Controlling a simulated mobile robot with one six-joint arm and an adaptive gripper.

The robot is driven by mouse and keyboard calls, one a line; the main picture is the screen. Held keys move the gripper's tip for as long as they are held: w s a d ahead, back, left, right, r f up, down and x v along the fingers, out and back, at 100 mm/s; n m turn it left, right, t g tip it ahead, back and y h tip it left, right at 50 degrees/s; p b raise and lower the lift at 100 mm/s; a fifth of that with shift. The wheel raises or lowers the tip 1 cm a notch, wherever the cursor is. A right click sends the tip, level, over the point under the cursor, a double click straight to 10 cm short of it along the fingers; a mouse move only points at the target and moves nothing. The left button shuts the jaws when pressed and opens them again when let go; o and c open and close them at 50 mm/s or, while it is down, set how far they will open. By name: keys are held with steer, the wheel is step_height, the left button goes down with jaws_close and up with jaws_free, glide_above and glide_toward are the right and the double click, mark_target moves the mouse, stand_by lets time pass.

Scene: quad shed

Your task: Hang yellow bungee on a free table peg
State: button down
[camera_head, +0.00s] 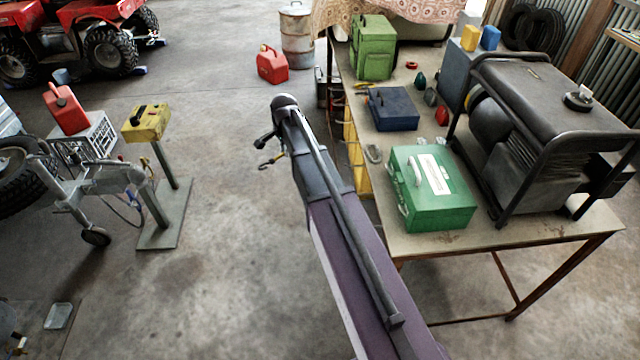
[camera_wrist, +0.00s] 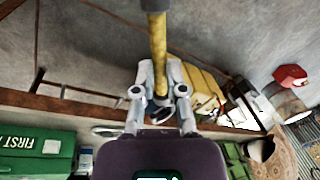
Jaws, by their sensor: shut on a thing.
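The yellow bungee (camera_wrist: 158,45) is in my gripper (camera_wrist: 160,88), which is shut on it. In the wrist view it runs up from between the fingers to a dark end at the top. In the head view a short yellow piece of it shows beside my gripper (camera_head: 268,150), left of the table and apart from it. The table (camera_head: 540,232) has its near-left edge partly hidden by my arm. Dark, thin shapes hang along its left side; I cannot tell which are pegs or whether any is free.
A green first-aid box (camera_head: 433,190), a blue box (camera_head: 391,108) and a generator (camera_head: 545,125) stand on the table. Yellow crates (camera_wrist: 202,88) are below its edge. A yellow box on a stand (camera_head: 147,122) is at left. The floor between is clear.

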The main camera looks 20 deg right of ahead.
steer(key=w+d+f+m+h+b, duration=0.1)
steer(key=d+f+h+b, duration=0.5)
steer(key=b, duration=1.2)
steer(key=w+d+f+m+g+h+b, duration=0.1)
steer(key=d+f+m+h+b, duration=0.1)
steer(key=d+f+h+b, duration=0.5)
step_height(320, 180, down, 7)
steer(key=h+b, duration=0.5)
steer(key=b, duration=0.7)
steer(key=shift+d+f+m+g, duration=0.2)
steer(key=shift+m+g, duration=0.1)
steer(key=shift+m, duration=0.1)
steer(key=shift+b, duration=0.3)
steer(key=shift+d, duration=0.25)
steer(key=s+d+f+b, duration=0.2)
steer(key=d, duration=0.6)
steer(key=shift+s, duration=0.25)
